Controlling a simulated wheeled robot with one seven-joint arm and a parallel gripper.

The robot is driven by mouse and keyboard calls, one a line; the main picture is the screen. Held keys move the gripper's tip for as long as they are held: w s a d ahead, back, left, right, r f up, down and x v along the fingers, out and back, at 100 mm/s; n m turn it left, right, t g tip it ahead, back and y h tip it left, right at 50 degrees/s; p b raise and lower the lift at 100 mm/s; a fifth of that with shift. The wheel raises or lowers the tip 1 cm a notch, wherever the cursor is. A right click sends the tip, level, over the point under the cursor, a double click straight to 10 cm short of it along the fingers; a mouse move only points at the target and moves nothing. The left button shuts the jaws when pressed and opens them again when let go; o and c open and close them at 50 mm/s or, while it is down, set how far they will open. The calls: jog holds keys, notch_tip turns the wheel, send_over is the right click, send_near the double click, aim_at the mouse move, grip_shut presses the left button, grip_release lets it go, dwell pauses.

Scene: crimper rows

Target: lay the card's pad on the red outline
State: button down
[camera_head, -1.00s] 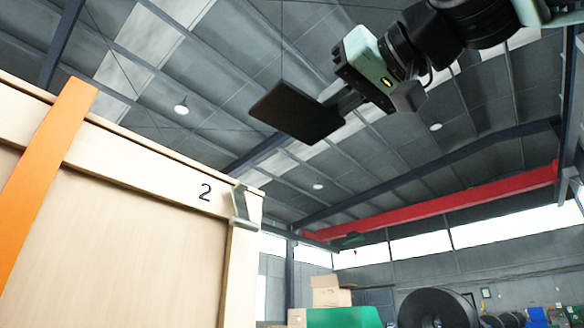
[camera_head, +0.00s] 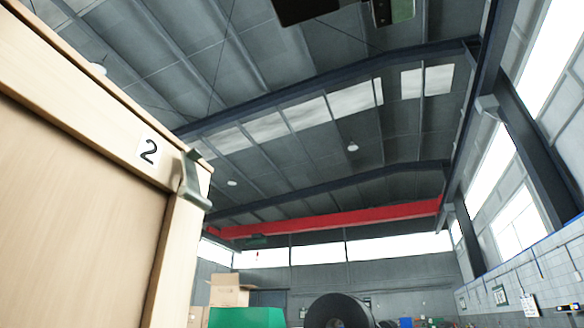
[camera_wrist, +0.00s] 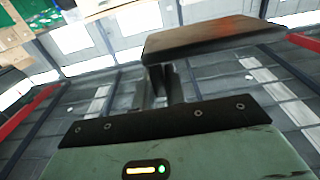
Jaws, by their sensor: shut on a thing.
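My gripper (camera_wrist: 163,78) is shut on a flat, dark brown pad (camera_wrist: 210,38), seen at a slant in the wrist view. In the head view the pad (camera_head: 305,8) is cut off by the top edge, with a small part of my gripper (camera_head: 383,12) beside it on the right. The pad hangs in the air, apart from any surface I can see. No card and no red outline are in view.
A tall pale wooden panel or cabinet (camera_head: 70,180) with a number 2 label (camera_head: 149,151) and a metal corner bracket (camera_head: 192,182) stands close on the left. Cardboard boxes (camera_head: 229,290), a green object (camera_head: 246,317) and a large dark roll (camera_head: 338,312) are farther back. A red beam (camera_head: 330,219) spans overhead.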

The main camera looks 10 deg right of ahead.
jog(key=p+x, duration=2.1)
jog(key=x, duration=0.8)
jog(key=shift+w+a+r, duration=0.2)
jog(key=shift+w+a, duration=0.05)
jog(key=shift+a+f+b, duration=0.15)
jog(key=shift+f+b, duration=0.6)
jog(key=shift+f, duration=0.15)
jog(key=shift+f+b, duration=0.3)
jog(key=shift+b, duration=0.05)
jog(key=shift+f+b, duration=0.45)
jog(key=c, duration=1.3)
grip_release()
jog(key=shift+c, duration=0.2)
